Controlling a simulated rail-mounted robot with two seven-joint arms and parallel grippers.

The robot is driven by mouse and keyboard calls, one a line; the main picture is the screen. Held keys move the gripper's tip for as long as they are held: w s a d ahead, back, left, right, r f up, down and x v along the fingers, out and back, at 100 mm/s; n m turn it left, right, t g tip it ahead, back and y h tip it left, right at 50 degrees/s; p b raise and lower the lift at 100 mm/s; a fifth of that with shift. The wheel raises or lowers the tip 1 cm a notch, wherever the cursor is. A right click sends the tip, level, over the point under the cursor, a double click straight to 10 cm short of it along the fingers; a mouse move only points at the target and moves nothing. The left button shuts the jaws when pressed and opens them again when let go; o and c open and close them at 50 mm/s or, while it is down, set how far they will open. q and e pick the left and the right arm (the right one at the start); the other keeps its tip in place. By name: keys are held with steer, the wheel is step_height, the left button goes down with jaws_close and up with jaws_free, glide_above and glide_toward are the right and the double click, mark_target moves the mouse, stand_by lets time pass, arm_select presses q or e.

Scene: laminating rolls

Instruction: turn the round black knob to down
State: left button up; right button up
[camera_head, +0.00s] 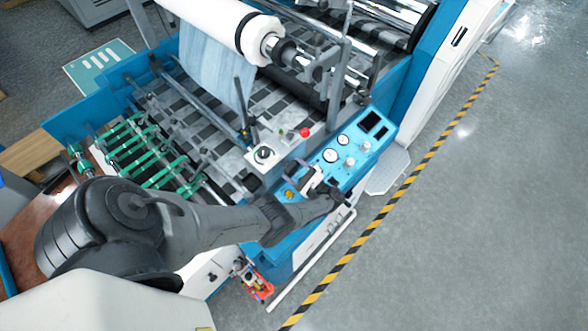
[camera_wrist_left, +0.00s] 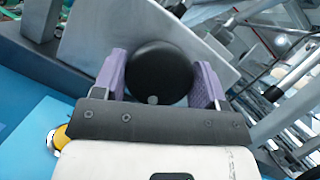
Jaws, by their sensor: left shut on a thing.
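The round black knob (camera_wrist_left: 160,72) sits in front of a grey metal plate in the left wrist view. A small light mark shows near its lower edge. My left gripper (camera_wrist_left: 161,82) is shut on it, with one purple finger on each side. In the head view my left gripper (camera_head: 311,177) is at the blue control panel (camera_head: 345,160), beside a yellow knob (camera_head: 289,195). There the gripper and arm partly cover the panel, and I cannot make out the held knob clearly. My right gripper is not in view.
A red button (camera_head: 305,132) and a white box (camera_head: 266,154) with a black dial are close to the gripper. The white film roll (camera_head: 215,22) and metal bars stand behind. Green rollers (camera_head: 140,150) lie to the left. The grey floor (camera_head: 470,220) at right is clear.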

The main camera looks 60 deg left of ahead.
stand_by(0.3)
arm_select(q)
steer(key=o, duration=0.9)
steer(key=shift+w+d+f+b, duration=0.25)
steer(key=shift+d+f+b, duration=0.1)
steer(key=shift+d+b, duration=0.15)
steer(key=b+v, duration=0.9)
steer(key=v, duration=0.1)
steer(key=shift+w+d+f, duration=0.1)
steer(key=shift+d+f, duration=0.05)
steer(key=shift+f, duration=0.05)
steer(key=shift+r+b+v, duration=0.2)
steer(key=shift+b+v, duration=0.65)
steer(key=shift+v, duration=0.15)
steer(key=shift+w+d, duration=0.1)
steer(key=shift+d, duration=0.05)
